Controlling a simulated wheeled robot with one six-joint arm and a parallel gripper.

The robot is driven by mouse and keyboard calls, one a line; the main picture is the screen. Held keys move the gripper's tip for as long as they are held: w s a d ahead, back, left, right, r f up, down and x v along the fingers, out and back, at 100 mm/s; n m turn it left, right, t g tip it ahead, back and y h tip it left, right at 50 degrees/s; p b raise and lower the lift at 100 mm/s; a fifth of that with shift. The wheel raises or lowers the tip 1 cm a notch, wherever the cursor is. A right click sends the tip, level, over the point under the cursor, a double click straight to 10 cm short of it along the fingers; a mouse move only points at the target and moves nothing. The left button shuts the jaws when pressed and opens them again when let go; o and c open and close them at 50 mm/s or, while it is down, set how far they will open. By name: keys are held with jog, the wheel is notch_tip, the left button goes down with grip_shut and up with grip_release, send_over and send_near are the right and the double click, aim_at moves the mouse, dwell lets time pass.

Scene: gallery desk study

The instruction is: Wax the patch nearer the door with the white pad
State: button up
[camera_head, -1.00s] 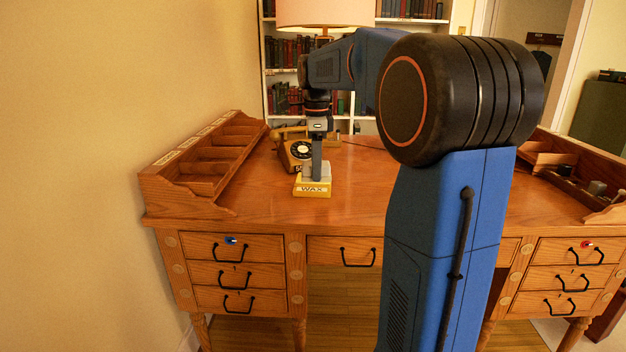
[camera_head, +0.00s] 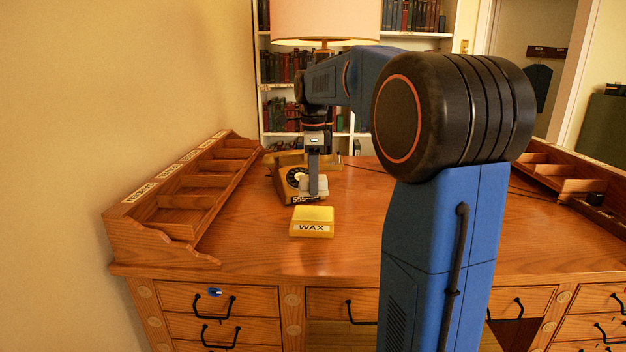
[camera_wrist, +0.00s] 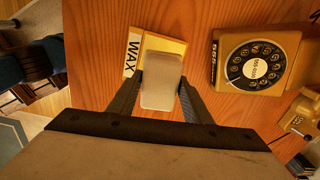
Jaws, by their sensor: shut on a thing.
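My gripper (camera_head: 314,184) is shut on the white pad (camera_head: 315,188), a pale rounded block. The wrist view shows the pad (camera_wrist: 161,82) between the two dark fingers. The yellow wax box (camera_head: 312,223), labelled WAX, sits on the wooden desk (camera_head: 370,225) just in front of the pad in the head view. In the wrist view the pad covers part of the wax box (camera_wrist: 172,45). The pad looks raised above the desk. The doorway (camera_head: 537,35) is at the back right. I cannot make out any patch on the desk top; my arm hides part of it.
A yellow rotary telephone (camera_head: 290,183) stands close behind the pad. A compartment rack (camera_head: 190,190) lines the desk's left side and another (camera_head: 575,182) the right. A lamp (camera_head: 325,22) stands behind.

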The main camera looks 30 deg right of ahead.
jog(key=shift+f, duration=2.65)
jog(key=shift+f, duration=0.6)
jog(key=shift+r, duration=0.1)
dwell(0.3)
jog(key=shift+r, duration=3.45)
